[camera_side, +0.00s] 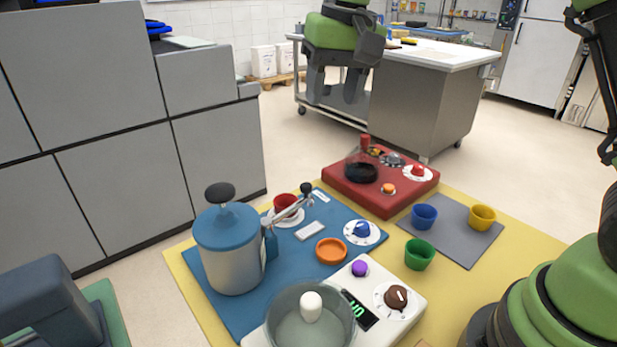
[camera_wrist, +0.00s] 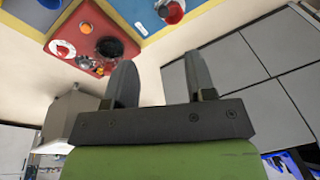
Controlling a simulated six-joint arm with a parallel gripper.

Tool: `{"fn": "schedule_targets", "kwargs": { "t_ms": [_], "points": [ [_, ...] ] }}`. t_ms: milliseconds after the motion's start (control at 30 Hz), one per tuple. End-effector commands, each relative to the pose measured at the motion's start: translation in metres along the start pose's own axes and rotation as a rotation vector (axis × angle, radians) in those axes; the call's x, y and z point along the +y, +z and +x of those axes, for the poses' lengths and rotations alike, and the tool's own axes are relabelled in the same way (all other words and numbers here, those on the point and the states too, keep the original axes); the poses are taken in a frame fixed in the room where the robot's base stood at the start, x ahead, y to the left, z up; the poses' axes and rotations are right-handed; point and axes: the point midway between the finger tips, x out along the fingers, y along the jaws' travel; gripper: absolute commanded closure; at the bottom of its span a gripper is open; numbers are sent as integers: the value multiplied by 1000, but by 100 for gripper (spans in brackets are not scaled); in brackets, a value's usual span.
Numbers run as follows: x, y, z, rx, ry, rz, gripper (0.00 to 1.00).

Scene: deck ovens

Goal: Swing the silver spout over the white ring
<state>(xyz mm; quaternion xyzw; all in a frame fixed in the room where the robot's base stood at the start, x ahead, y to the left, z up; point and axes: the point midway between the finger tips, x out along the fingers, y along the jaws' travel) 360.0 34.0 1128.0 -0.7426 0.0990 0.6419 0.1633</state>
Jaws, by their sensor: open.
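A white ring (camera_side: 292,221) lies on the mat behind the spout, around or under a red cup (camera_side: 285,203). The spout crosses in front of the ring in the side view. My gripper (camera_side: 336,98) is open and empty, well above and behind the mat, fingers down.
A red stove block (camera_side: 350,190) with a dark pan stands behind the blue mat (camera_side: 215,310). An orange dish (camera_side: 331,251), a blue knob (camera_side: 362,229) and a white scale (camera_side: 410,318) with a glass bowl are nearby. Cups stand at right. Grey cabinets (camera_side: 120,175) rise at left.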

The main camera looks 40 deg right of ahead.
Motion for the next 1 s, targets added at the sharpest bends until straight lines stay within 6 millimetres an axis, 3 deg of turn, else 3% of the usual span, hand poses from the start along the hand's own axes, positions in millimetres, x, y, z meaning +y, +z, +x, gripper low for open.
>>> {"fn": "schedule_targets", "kwargs": {
  "t_ms": [100,233,567,1000],
  "points": [
    [-9,-22,41,-57,57,117,50],
    [-14,-34,72,-91,103,216,50],
    [-13,-36,108,-110,137,279,50],
    [-5,-27,180,-108,133,278,50]
  ]
}}
